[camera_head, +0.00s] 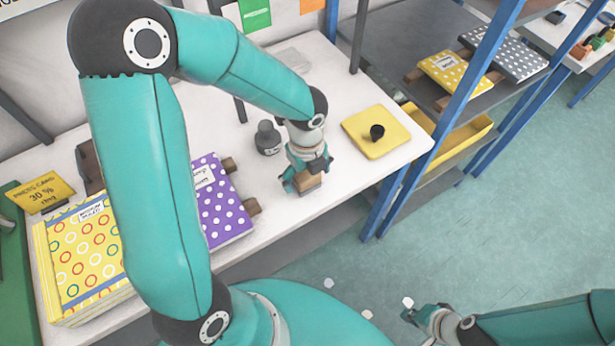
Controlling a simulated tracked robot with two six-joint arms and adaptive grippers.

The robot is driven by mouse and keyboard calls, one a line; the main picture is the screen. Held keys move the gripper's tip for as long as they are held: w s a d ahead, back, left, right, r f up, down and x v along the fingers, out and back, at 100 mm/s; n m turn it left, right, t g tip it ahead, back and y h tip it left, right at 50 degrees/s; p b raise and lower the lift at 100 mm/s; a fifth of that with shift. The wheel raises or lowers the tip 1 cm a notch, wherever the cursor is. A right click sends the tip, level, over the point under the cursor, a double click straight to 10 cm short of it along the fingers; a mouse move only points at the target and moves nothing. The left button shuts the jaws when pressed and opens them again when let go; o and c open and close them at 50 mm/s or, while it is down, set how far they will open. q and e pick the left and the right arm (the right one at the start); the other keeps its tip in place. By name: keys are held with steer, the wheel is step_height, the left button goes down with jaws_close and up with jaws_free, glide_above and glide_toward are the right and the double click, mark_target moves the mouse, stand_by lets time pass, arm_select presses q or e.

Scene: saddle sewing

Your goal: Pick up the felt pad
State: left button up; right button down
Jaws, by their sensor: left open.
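My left gripper (307,176) points down over the white table near its front edge, with its fingers apart. A small tan block (307,184), which may be the felt pad, shows between the fingertips at table level. I cannot tell whether the fingers touch it, and the gripper hides part of it. My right gripper (422,315) is low at the lower right, over the floor and away from the table. It is too small to tell whether its fingers are apart.
A dark bottle (268,138) stands just left of my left gripper. A yellow board (376,131) with a small black cup (377,132) lies to its right. A purple dotted pack (222,203) and yellow patterned packs (85,250) lie left. A blue-post shelf (440,115) stands right.

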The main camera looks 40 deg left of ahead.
mark_target(306, 173)
arm_select(q)
steer(key=shift+f, duration=0.5)
steer(key=shift+c, duration=0.2)
steer(key=c, duration=1.3)
steer(key=shift+o, duration=0.2)
step_height(306, 173, up, 20)
